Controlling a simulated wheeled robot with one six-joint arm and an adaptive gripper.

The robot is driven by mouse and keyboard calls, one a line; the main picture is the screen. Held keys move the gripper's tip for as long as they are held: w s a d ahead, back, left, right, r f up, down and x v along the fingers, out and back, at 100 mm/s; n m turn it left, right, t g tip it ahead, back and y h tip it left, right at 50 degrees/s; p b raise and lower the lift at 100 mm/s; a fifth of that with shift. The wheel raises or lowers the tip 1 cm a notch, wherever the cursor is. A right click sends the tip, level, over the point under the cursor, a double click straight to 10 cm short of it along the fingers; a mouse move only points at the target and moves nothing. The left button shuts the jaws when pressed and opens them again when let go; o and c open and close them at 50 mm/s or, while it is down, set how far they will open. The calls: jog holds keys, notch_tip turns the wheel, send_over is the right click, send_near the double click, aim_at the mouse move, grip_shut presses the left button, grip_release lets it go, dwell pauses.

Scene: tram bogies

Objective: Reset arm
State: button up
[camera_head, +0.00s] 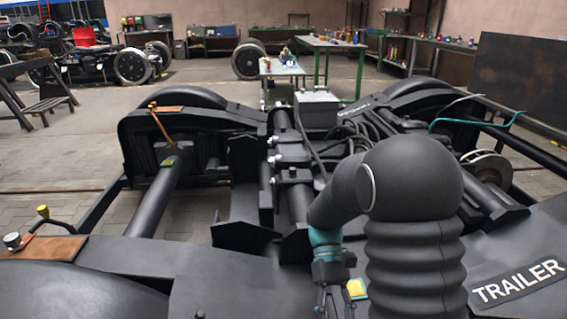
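My arm (405,190), in a black ribbed cover, rises at the lower right of the head view and bends down to the left. Past a teal ring on my arm, my gripper (331,300) points down at the bottom edge. Its fingertips run out of the picture or are too small to read, so I cannot tell whether it is open, shut or holding something. A small yellow piece (357,289) shows right beside it. The black bogie frame (200,285) lies under and around my arm.
A plate marked TRAILER (518,282) is at the lower right. Cables (375,130) and a grey box (317,107) sit mid-bogie. A brake disc (487,170) is at the right. Green tables (330,45), workbenches and wheelsets (132,66) stand behind. Open floor (70,150) lies at the left.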

jog(key=shift+s+d+f+m+t, duration=0.1)
jog(key=shift+f+m+t, duration=0.1)
jog(key=shift+t, duration=0.4)
jog(key=shift+s+d+f+m+t, duration=0.1)
jog(key=shift+m+t, duration=0.1)
jog(key=shift+t, duration=0.4)
jog(key=s+d+r+m+t, duration=0.1)
jog(key=s+d+r+t, duration=0.1)
jog(key=r+t, duration=0.5)
jog(key=s+d+r+m+t+y, duration=0.1)
jog(key=s+d+r+m+t, duration=0.1)
jog(key=s+r+t, duration=0.2)
notch_tip(320, 180, up, 4)
jog(key=t, duration=0.3)
jog(key=shift+s+f, duration=0.2)
jog(key=shift+s, duration=0.05)
